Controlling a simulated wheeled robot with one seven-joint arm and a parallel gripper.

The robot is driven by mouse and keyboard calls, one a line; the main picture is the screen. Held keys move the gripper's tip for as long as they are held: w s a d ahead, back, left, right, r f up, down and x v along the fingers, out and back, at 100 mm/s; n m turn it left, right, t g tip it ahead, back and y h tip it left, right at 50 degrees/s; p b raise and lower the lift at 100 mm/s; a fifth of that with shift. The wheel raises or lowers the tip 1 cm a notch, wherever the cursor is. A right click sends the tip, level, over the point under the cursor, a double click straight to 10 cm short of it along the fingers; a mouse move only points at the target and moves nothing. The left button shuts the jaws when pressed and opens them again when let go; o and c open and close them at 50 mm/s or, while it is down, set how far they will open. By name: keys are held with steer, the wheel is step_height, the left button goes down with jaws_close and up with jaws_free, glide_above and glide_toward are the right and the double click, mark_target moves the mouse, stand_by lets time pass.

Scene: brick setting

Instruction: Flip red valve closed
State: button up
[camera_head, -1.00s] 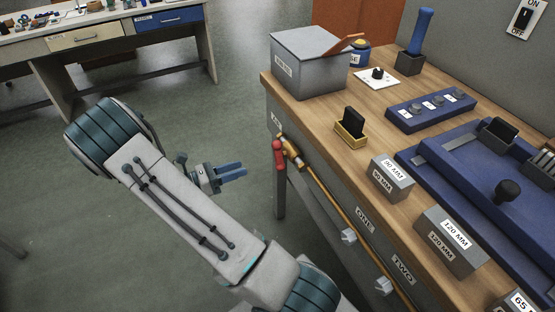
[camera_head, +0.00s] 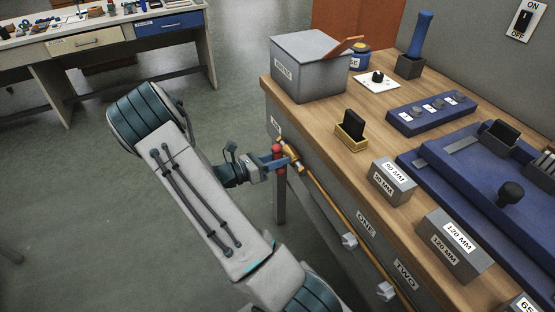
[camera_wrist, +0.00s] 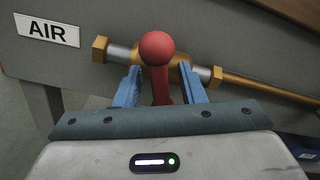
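The red valve handle (camera_wrist: 157,48) with its round knob shows in the wrist view, in front of the brass valve body (camera_wrist: 175,72) on the bench's side. In the head view the red handle (camera_head: 277,154) is at the bench's left corner, partly covered by my gripper. My gripper (camera_wrist: 160,88) has its two blue fingers apart, one on each side of the red handle, with visible gaps. In the head view my gripper (camera_head: 280,163) reaches the valve from the left. The lower end of the handle is hidden behind the gripper body.
A brass pipe (camera_head: 335,202) runs from the valve along the bench front, past drawer knobs (camera_head: 349,241). The wooden bench top (camera_head: 318,118) carries a grey box (camera_head: 308,75), grey blocks and blue fixtures. An AIR label (camera_wrist: 47,30) is left of the valve. Floor to the left is open.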

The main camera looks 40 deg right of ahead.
jaws_close()
steer(key=shift+m, duration=2.1)
jaws_free()
steer(key=shift+a, duration=0.1)
steer(key=v, duration=1.3)
steer(key=shift+a, duration=0.35)
